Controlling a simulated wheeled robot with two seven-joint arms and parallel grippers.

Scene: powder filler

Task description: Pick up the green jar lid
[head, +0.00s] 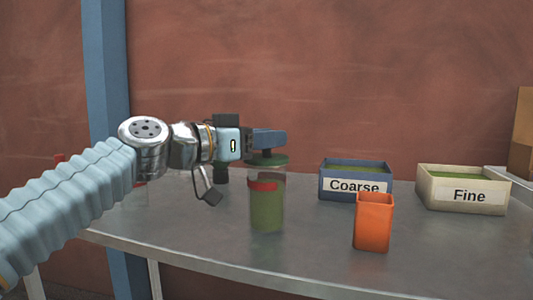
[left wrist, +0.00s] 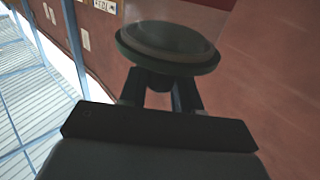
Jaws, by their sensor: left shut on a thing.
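The green jar lid (head: 267,161) is a dark green disc held above the jar in the head view. My left gripper (head: 267,148) is shut on it, on a small part at its top. In the left wrist view the lid (left wrist: 168,50) sits across the fingertips of my left gripper (left wrist: 160,82). The clear jar (head: 266,208) stands upright on the table with green contents and a red band near its top. A narrow gap seems to show between lid and jar rim. My right gripper is not in view.
An orange cup (head: 373,225) stands right of the jar. Behind it are a blue box labelled Coarse (head: 346,198) and a cream box labelled Fine (head: 482,206), both with green contents. The grey table (head: 316,258) is clear in front of the jar.

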